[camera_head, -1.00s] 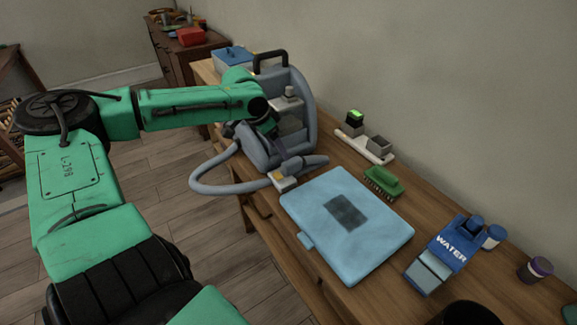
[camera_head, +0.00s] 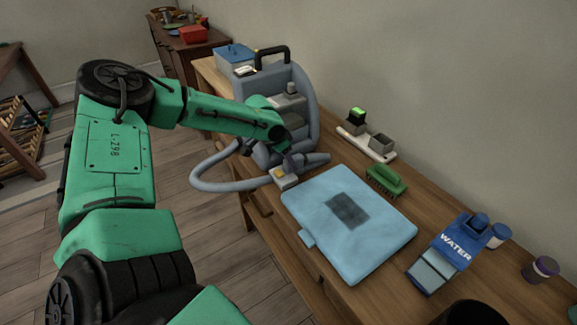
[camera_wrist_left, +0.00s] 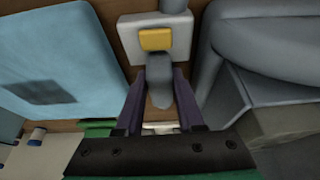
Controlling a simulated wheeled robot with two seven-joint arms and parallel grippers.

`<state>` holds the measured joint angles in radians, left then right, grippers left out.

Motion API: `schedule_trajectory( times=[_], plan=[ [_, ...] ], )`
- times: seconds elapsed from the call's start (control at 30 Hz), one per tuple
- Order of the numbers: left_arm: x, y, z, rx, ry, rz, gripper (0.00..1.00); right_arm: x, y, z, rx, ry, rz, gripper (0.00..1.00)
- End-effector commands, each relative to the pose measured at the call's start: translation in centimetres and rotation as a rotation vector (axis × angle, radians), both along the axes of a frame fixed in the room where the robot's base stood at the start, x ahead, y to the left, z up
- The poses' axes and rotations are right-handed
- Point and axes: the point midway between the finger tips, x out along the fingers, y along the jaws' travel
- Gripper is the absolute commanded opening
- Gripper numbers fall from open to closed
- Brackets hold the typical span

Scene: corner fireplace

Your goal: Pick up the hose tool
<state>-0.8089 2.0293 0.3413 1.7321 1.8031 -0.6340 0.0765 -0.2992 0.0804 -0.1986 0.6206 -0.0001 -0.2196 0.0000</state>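The hose tool (camera_head: 314,160) is a grey nozzle on the end of a thick grey hose (camera_head: 215,187). A pale block with a yellow button on the tool shows in the left wrist view (camera_wrist_left: 157,40). My left gripper (camera_head: 290,163) is down at the tool. In the left wrist view its two purplish fingers (camera_wrist_left: 162,92) stand apart, one on each side of the tool's grey neck. Contact is not clear. My right gripper is out of view.
The wall (camera_head: 430,80) runs behind.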

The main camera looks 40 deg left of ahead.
Motion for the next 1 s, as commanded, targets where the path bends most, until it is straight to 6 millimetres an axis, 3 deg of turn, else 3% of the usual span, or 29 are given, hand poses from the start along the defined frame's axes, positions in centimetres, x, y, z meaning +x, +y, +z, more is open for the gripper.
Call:
schedule_trajectory(
  times=[0.03,0.07,0.37,0.57,0.77,1.0],
  plan=[
    [0.0,0.0,0.0,0.0,0.0,0.0,0.07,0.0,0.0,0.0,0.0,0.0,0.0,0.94],
    [0.0,0.0,0.0,0.0,0.0,0.0,0.0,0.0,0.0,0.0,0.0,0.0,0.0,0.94],
    [0.0,0.0,0.1,0.0,-0.001,0.0,0.0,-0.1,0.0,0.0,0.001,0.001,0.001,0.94],
    [0.1,0.0,1.8,-0.001,-0.005,0.0,0.0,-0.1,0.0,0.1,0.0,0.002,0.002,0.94],
    [0.2,0.0,6.8,-0.001,-0.009,-0.001,0.0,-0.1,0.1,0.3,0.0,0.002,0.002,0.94],
    [0.1,0.0,15.2,0.0,-0.006,0.0,0.0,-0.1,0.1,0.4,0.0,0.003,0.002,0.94]
  ],
)
